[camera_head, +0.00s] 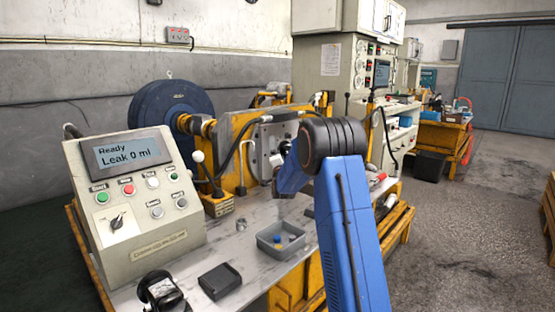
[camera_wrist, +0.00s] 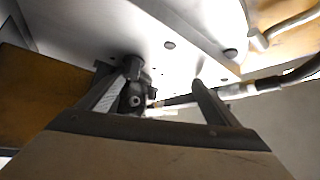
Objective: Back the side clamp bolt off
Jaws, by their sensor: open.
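My gripper (camera_wrist: 160,88) is open in the wrist view, its two dark fingers pointing at a pale metal plate (camera_wrist: 180,30). A dark round fitting with a knobbly body (camera_wrist: 133,92) stands off the plate, beside the left finger; I cannot tell whether they touch. It may be the side clamp bolt, but the view is too dark to be sure. The right side of the gap looks empty.
A control box (camera_head: 135,195) reads "Ready, Leak 0 ml" at the bench's left. A grey tray (camera_head: 262,247) with small coloured parts, a black block (camera_head: 220,280) and a small metal part (camera_head: 241,225) lie on the bench. A dark hose (camera_wrist: 298,76) runs close to the right finger.

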